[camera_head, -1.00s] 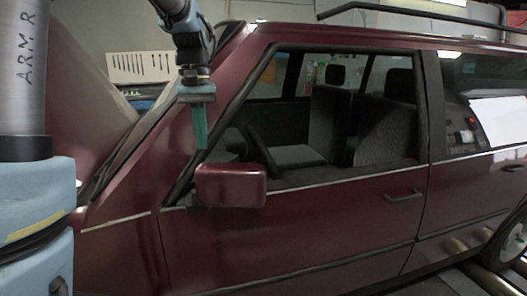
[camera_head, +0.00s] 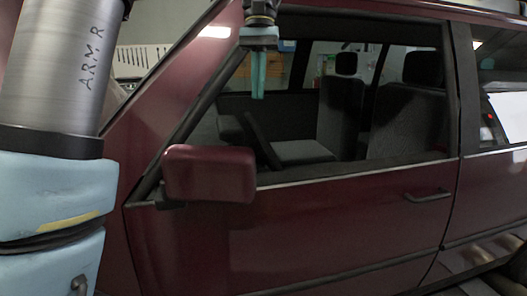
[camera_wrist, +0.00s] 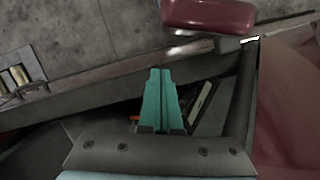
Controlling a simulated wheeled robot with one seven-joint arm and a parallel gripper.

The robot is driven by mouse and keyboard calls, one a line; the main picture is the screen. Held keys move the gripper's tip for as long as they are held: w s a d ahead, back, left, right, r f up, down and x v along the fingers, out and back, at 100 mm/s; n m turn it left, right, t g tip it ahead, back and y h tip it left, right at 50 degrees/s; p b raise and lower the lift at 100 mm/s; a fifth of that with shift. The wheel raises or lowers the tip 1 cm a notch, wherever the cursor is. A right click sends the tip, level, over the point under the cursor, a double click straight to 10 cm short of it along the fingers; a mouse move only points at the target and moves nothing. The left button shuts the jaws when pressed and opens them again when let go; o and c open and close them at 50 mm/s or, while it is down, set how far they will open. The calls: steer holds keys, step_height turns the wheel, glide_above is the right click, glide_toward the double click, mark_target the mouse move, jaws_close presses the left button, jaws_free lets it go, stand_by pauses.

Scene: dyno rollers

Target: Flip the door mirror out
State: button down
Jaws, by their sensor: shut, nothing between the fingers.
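The dark red door mirror (camera_head: 210,173) sits at the front lower corner of the door window in the head view. Its housing stands out from the dark red door (camera_head: 330,235). In the wrist view the mirror (camera_wrist: 208,15) shows at the top, cut by the frame edge, ahead of the fingertips and a little right. My gripper (camera_head: 258,97) has teal fingers pointing down, above and right of the mirror in the head view. The fingers are together and empty, apart from the mirror. In the wrist view my gripper (camera_wrist: 159,72) shows over the door edge and car interior.
The open side window (camera_head: 320,110) shows seats (camera_head: 340,110) and a steering wheel inside. The door handle (camera_head: 428,196) is at the right. The slanted windshield pillar (camera_head: 180,105) rises beside my gripper. Bare floor (camera_wrist: 80,35) shows outside the door.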

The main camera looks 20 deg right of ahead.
steer(key=shift+w+d+f, duration=0.35)
steer(key=s+a+f+p, duration=0.2)
steer(key=s+f, duration=0.3)
steer(key=f, duration=0.4)
steer(key=shift+s+a+f, duration=0.4)
steer(key=shift+a, duration=0.1)
steer(key=shift+s, duration=0.1)
